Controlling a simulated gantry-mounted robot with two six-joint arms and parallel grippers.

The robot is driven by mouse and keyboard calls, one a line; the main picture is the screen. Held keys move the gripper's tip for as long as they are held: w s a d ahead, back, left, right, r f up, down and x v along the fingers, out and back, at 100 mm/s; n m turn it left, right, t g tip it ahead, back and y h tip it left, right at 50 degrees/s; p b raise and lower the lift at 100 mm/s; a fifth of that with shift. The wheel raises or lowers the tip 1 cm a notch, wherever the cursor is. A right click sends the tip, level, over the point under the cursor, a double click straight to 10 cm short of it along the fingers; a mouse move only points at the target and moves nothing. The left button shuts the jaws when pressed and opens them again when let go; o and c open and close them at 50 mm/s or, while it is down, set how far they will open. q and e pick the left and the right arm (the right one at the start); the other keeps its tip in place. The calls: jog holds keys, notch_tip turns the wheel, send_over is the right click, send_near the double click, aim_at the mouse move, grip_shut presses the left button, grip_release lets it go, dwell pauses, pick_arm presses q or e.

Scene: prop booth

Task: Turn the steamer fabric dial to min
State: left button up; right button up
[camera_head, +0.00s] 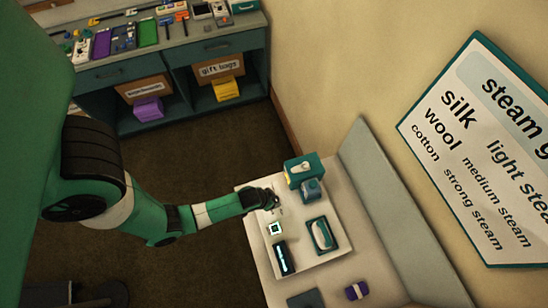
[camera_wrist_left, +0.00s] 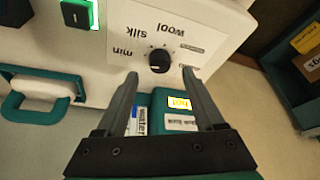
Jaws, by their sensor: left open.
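The black fabric dial (camera_wrist_left: 159,61) sits on the white steamer panel (camera_wrist_left: 225,20), which also shows in the head view (camera_head: 262,235). Around the dial are printed the words min, silk and wool, upside down in the wrist view, and a fourth mark too small to read. A small light mark shows on the dial, but I cannot tell surely which word it points to. My left gripper (camera_wrist_left: 160,76) is open, its fingers either side of the dial and apart from it. In the head view the left gripper (camera_head: 270,199) hides the dial. My right gripper is not in view.
Teal boxes labelled hot (camera_wrist_left: 180,104) and water stand close behind the fingers. A steam guide sign (camera_head: 490,150) hangs on the wall.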

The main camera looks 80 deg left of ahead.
pick_arm(q)
jog(key=p+v, duration=0.4)
jog(key=v, duration=0.3)
jog(key=shift+r+p, duration=0.35)
jog(key=shift+p, duration=0.05)
